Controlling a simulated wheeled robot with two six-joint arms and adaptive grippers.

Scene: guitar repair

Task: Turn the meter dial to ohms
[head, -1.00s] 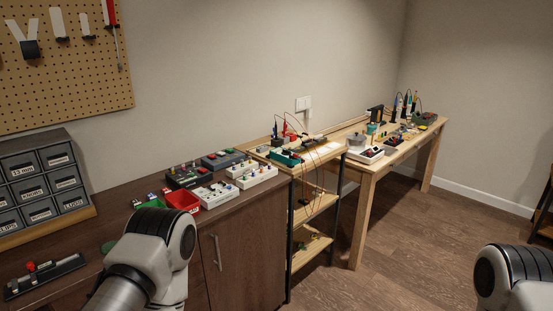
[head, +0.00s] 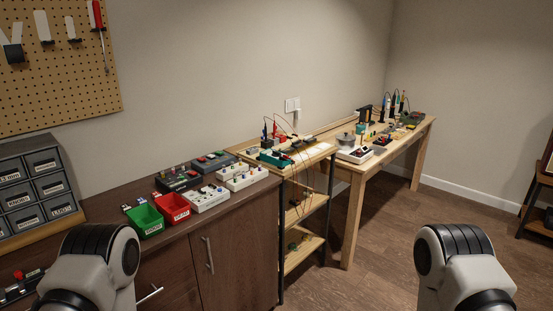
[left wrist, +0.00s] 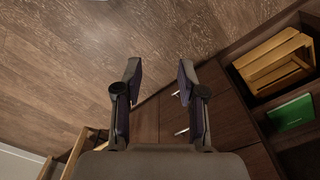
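A small green device (head: 276,158) that may be the meter lies on the narrow wooden shelf unit, with thin dark and red leads near it. Its dial is too small to make out in the head view. My left gripper (left wrist: 160,78) is open and empty in the left wrist view, over the floor and the cabinet front, far from the device. In the head view only links of my two arms show at the bottom edge; neither gripper shows there. My right gripper is not in view.
A dark cabinet (head: 248,225) carries a green bin (head: 146,220), a red bin (head: 173,207) and several pedals. The shelf unit (head: 318,150) stands between it and a wooden workbench (head: 356,188) with tools. The floor (head: 385,245) to the right is open.

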